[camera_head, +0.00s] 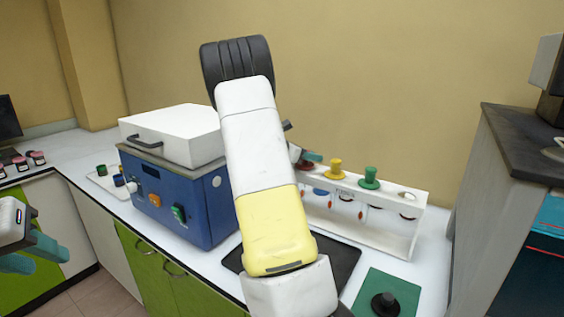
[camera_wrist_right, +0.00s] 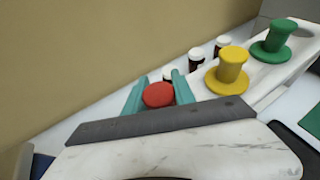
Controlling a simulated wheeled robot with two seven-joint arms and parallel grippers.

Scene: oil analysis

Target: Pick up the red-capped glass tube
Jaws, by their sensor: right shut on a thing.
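The red cap (camera_wrist_right: 158,95) of the glass tube sits between the teal fingers of my right gripper (camera_wrist_right: 159,84) in the right wrist view. The gripper is shut on it. The glass below the cap is hidden there. In the head view my right arm covers most of this gripper; a teal fingertip shows at the left end of the white rack (camera_head: 416,230). I cannot tell whether the tube is still in the rack. My left gripper (camera_head: 32,256) is at the left edge, its teal fingers apart and empty, far from the rack.
The rack holds tubes with a yellow cap (camera_head: 336,168) and a green cap (camera_head: 368,178). A blue machine with a white lid (camera_head: 175,135) stands left of my right arm. A green mat (camera_head: 400,288) with a black knob-like object (camera_head: 385,303) lies in front. Dark bottles stand behind the rack.

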